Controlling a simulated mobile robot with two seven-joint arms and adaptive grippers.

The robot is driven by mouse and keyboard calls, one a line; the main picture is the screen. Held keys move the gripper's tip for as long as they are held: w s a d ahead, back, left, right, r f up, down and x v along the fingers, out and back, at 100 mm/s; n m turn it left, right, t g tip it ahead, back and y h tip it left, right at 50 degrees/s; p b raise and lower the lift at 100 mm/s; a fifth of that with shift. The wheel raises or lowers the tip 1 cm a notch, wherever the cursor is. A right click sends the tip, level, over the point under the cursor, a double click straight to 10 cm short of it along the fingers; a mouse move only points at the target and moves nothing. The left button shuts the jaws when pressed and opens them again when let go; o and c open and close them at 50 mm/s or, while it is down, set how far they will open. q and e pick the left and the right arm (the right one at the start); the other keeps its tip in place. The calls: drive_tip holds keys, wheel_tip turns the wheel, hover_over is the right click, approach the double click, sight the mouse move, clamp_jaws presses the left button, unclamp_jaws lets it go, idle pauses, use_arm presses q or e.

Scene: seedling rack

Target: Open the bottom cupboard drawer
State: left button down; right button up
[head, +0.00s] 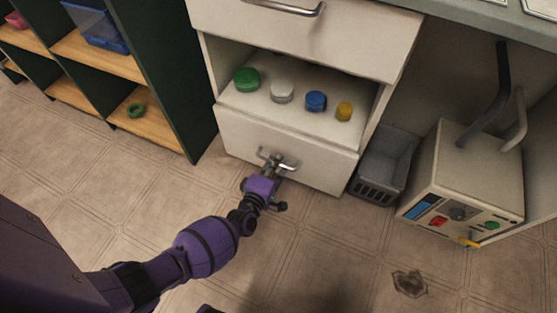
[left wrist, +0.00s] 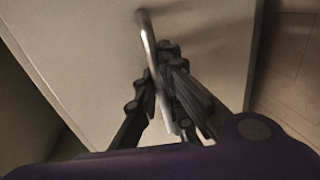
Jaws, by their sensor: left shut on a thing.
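The bottom cupboard drawer (head: 318,171) is a white front low in the cupboard, just above the floor. Its front looks flush with the cupboard, with no gap that I can make out. Its metal bar handle (head: 289,166) is partly covered by my left gripper (head: 274,163). In the left wrist view the handle (left wrist: 147,38) runs between the dark fingers of the left gripper (left wrist: 168,105), which are shut on it. The drawer front (left wrist: 85,50) fills much of that view. My right gripper is not in view.
Above the drawer is an open shelf with green (head: 246,79), white (head: 282,91), blue (head: 316,101) and yellow (head: 344,111) round lids. A grey basket (head: 383,163) and a white machine (head: 466,180) stand to the right. The tiled floor (head: 310,240) in front is clear.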

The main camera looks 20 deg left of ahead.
use_arm(q)
drive_tip(key=f+v, duration=0.3)
drive_tip(key=v, duration=1.1)
drive_tip(key=s+d+f+p+v, duration=0.1)
drive_tip(key=f+v, duration=0.2)
drive_tip(key=v, duration=1.2)
drive_tip(key=shift+s+a+p, duration=0.3)
drive_tip(key=shift+s+a, duration=0.05)
drive_tip(key=c, duration=2.1)
unclamp_jaws()
drive_tip(key=v, duration=0.7)
drive_tip(key=shift+s, duration=0.35)
